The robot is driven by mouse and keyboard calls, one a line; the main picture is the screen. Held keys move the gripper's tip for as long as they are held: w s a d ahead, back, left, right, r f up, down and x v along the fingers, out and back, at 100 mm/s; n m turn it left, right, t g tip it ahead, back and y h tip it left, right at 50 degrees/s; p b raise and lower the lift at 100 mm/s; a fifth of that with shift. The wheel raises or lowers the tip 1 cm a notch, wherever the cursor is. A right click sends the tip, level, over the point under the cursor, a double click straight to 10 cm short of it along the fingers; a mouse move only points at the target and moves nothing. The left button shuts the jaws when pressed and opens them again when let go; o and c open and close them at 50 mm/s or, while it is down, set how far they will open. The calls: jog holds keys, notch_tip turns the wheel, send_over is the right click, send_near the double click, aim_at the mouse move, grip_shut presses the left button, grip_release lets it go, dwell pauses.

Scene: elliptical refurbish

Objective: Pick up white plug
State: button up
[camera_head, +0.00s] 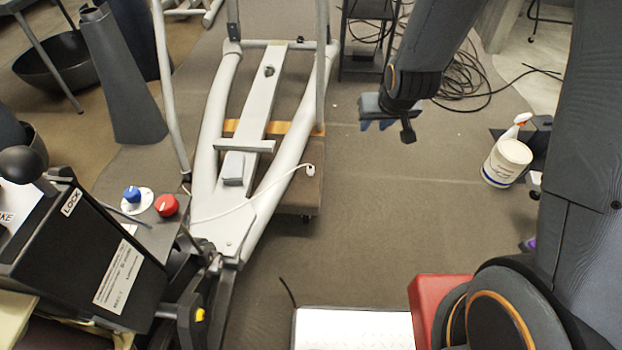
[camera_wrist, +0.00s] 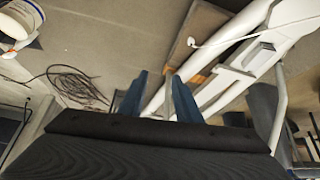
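The white plug (camera_head: 310,169) is at the end of a thin white cord, at the right edge of the elliptical frame (camera_head: 218,185), above a brown wooden board (camera_head: 300,192). I cannot tell whether it touches the board. The plug also shows in the wrist view (camera_wrist: 191,42), up and right of the fingers. My gripper (camera_head: 377,124) is up and right of the plug in the head view, apart from it. Its two blue fingers (camera_wrist: 160,97) are spread with nothing between them.
A white tub (camera_head: 507,162) with a spray bottle stands at the right. Black cables (camera_head: 465,80) lie coiled on the floor at the back.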

jog(key=w+a+f+t+y+b, duration=0.1)
jog(key=w+a+f+t+b, duration=0.35)
jog(key=w+f, duration=0.65)
jog(key=n+t+y+b, duration=0.2)
jog(key=t+y+b, duration=0.15)
jog(key=b, duration=1.15)
send_near(311, 166)
jog(key=w+d+r, duration=0.1)
jog(key=w+r, duration=0.4)
jog(key=f+b, duration=0.1)
jog(key=f, duration=0.1)
jog(key=s+a+f+t+b, duration=0.1)
jog(key=f+b, duration=0.1)
jog(key=f, duration=0.1)
jog(key=s+f+t+y+b, duration=0.1)
jog(key=f, duration=0.1)
jog(key=shift+s+a+f+n+b, duration=0.2)
jog(key=shift+a+f+n+b, duration=0.1)
jog(key=shift+a+f+n, duration=0.1)
jog(key=shift+t, duration=0.3)
jog(key=shift+b+x, duration=2.15)
jog(key=shift+x, duration=1.65)
jog(key=shift+a+r, duration=0.1)
jog(key=shift+r, duration=0.05)
jog(key=shift+c, duration=0.3)
grip_shut()
